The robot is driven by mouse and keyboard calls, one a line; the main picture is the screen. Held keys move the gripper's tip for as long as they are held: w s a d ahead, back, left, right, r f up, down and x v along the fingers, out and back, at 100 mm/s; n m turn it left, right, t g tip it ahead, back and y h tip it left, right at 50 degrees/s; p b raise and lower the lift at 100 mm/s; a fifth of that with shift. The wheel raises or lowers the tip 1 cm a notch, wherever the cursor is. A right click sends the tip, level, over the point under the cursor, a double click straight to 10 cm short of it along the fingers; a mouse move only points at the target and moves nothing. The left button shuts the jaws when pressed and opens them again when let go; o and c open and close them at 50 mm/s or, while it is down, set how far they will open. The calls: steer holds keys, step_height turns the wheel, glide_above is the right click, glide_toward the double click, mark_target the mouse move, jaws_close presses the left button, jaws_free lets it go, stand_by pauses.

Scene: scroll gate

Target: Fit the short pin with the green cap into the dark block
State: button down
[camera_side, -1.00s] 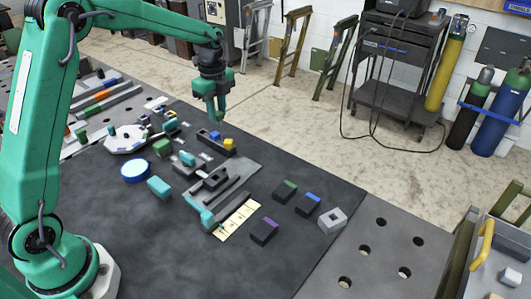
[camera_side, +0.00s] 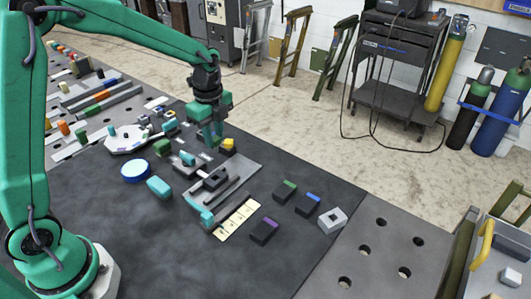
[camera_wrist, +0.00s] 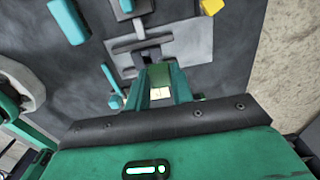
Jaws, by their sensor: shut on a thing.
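My gripper (camera_side: 213,142) is low over the dark mat in the side view, at the long dark block (camera_side: 232,153), whose left part it hides. A yellow cap (camera_side: 228,144) shows at that block's right end. In the wrist view my gripper's fingers (camera_wrist: 160,84) are shut on a small green thing (camera_wrist: 160,73) with a pale square on its near side. It looks like the green cap of the short pin. The pin's shaft is hidden, so I cannot tell whether it is in a hole or clear of the block.
A grey plate (camera_side: 240,172) with dark and cyan parts lies just in front. Dark blocks with green (camera_side: 285,191), blue (camera_side: 308,204) and purple (camera_side: 265,231) stripes lie to the right.

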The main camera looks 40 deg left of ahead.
steer(key=s, duration=0.1)
steer(key=s+d, duration=0.1)
steer(key=s, duration=0.1)
steer(key=shift+d+f, duration=0.4)
steer(key=shift+f, duration=0.1)
steer(key=shift+f, duration=2)
steer(key=shift+f, duration=1.85)
stand_by(1.4)
steer(key=c, duration=1.1)
jaws_free()
steer(key=shift+o, duration=0.2)
